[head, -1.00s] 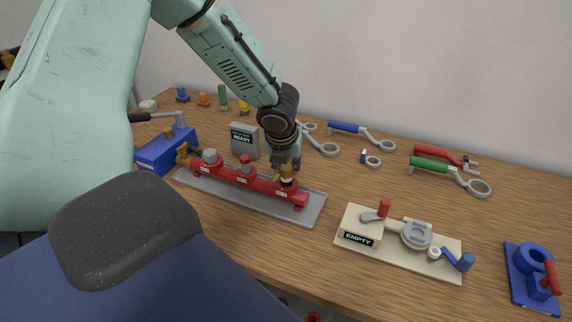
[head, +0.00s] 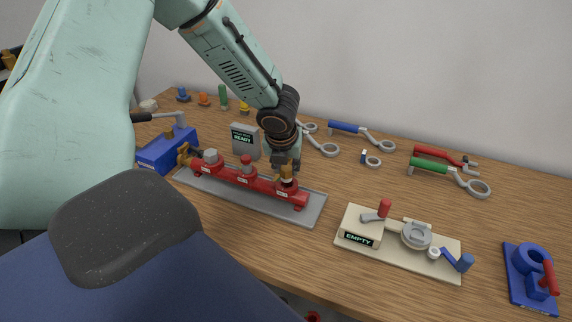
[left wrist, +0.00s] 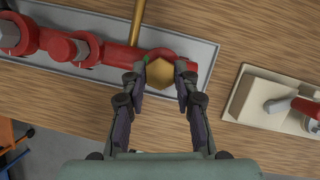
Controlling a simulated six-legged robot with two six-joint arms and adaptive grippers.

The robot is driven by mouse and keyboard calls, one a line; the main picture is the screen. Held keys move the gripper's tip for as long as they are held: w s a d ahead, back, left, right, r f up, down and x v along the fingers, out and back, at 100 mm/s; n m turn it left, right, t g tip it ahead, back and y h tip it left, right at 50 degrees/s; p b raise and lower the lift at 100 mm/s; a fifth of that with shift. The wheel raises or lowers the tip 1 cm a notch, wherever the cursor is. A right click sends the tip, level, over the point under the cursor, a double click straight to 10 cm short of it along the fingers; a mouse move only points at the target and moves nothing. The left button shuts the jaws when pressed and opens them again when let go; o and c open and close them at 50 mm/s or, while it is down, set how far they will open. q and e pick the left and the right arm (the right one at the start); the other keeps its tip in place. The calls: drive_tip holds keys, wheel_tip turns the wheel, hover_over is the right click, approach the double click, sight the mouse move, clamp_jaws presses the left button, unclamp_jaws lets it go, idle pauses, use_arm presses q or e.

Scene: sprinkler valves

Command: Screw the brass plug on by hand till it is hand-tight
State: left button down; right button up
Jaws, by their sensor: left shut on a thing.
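The brass plug (left wrist: 160,73) is a hexagonal brass piece on the right-hand outlet of the red manifold (head: 232,175). It also shows in the head view (head: 287,172), upright above the outlet. My left gripper (left wrist: 160,78) is shut on the plug from above, one finger on each side. In the head view the same gripper (head: 286,165) points down over the plug. The plug's thread and how far it sits in the outlet are hidden. The manifold lies in a grey tray (head: 316,207). My right gripper is not in view.
A cream fixture marked EMPTY (head: 345,243) stands to the right. A grey box reading READY (head: 244,141) stands behind the manifold. A blue block (head: 160,155) is at the left. Green-handled (head: 430,165) and blue-handled (head: 346,128) wrenches lie at the back. Bare table lies between.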

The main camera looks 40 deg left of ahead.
use_arm(q)
drive_tip(key=shift+f+b, duration=0.9)
drive_tip(key=shift+f, duration=0.25)
drive_tip(key=shift+r+m+p, duration=0.15)
drive_tip(key=shift+m+p, duration=0.45)
drive_tip(key=shift+p, duration=0.1)
drive_tip(key=shift+a+m+h+p, duration=0.1)
drive_tip(key=shift+m+h+p, duration=0.4)
drive_tip(key=shift+m+p, duration=0.4)
drive_tip(key=shift+w, duration=0.1)
drive_tip(key=shift+t, duration=0.3)
drive_tip(key=shift+m+p, duration=0.5)
drive_tip(key=shift+p, duration=0.3)
drive_tip(key=m+h+p, duration=0.1)
drive_tip(key=m+p, duration=0.1)
drive_tip(key=p, duration=0.1)
drive_tip(key=shift+a, duration=0.15)
